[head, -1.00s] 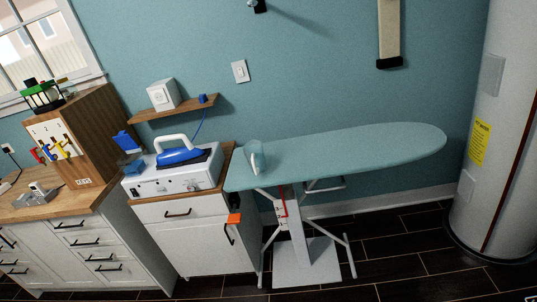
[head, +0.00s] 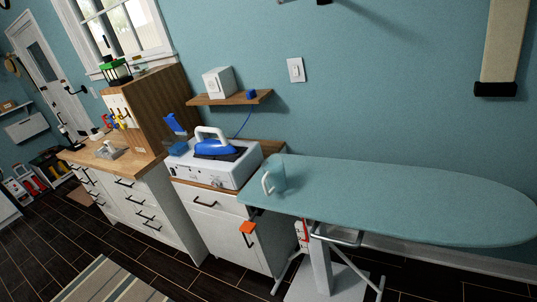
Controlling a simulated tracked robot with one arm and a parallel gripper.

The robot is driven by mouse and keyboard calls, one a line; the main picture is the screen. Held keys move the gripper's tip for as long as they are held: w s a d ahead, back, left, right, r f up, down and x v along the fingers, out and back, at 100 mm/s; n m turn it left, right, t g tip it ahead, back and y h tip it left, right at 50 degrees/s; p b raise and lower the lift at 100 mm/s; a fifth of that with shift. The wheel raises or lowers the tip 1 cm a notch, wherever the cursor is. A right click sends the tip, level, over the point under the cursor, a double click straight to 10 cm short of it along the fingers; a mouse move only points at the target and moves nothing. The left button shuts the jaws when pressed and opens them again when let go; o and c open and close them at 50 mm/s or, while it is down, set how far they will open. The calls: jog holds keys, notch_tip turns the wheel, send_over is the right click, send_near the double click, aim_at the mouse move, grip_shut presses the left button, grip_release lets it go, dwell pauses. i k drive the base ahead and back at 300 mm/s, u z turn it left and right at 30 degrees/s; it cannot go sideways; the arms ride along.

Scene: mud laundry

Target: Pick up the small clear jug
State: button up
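The small clear jug (head: 278,174) stands on the left end of the teal ironing board (head: 400,200). It is see-through and tinted by the teal behind it. Its pale handle (head: 267,183) is on its left side. My gripper does not show in this view, so its opening cannot be seen.
A steam iron station with a blue iron (head: 220,148) sits on the cabinet left of the board. A wooden shelf (head: 230,98) with a white box (head: 218,82) is on the wall above. A wooden counter (head: 110,155) runs further left. Dark floor is open at the lower left.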

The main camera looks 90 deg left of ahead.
aim_at(273, 166)
jog(key=u, duration=0.55)
jog(key=i, duration=1)
jog(key=u, duration=0.9)
jog(key=i, duration=0.5)
jog(key=u, duration=0.3)
jog(key=k, duration=0.95)
jog(key=u, duration=0.2)
jog(key=i, duration=0.95)
jog(key=z, duration=0.1)
